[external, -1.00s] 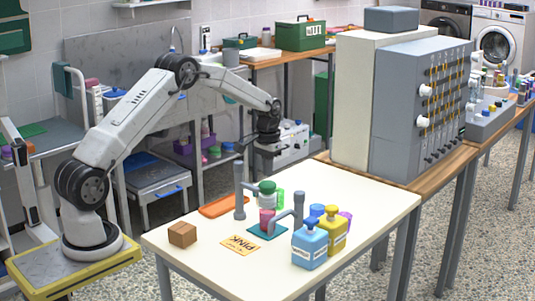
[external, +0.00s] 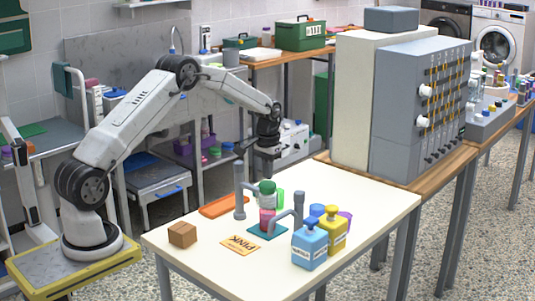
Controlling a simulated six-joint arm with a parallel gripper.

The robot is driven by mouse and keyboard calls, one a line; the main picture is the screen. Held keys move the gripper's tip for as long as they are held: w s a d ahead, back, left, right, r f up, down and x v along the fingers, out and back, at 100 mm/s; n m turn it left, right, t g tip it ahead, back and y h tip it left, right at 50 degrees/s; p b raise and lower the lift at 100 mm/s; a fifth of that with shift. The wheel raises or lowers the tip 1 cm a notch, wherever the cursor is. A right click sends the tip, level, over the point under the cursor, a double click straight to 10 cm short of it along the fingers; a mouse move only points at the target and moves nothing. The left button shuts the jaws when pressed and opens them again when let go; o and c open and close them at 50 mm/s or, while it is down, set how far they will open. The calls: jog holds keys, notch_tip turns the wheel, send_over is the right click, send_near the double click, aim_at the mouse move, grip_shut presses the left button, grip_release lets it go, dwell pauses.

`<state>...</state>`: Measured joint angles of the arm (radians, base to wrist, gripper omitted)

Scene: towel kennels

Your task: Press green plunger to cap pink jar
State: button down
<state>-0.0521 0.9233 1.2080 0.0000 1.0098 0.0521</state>
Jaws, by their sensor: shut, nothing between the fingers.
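The green plunger (external: 267,187) stands upright near the middle of the white table, held between two grey posts with bent arms. The pink jar (external: 267,220) sits under it on a teal mat (external: 268,232). Whether the plunger's underside touches the jar is too small to tell. My gripper (external: 267,172) points down with its fingers shut and empty. In the picture its tips are just above the plunger's top; contact cannot be made out.
Grey posts (external: 239,192) flank the plunger closely. Blue (external: 310,245) and yellow (external: 334,232) pump bottles stand at right, with purple and blue items behind. The table's front is clear.

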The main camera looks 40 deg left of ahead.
jog(key=shift+f, duration=1.35)
jog(key=shift+r, duration=1.75)
jog(key=shift+r, duration=0.1)
jog(key=shift+r, duration=2.9)
jog(key=shift+s, duration=0.15)
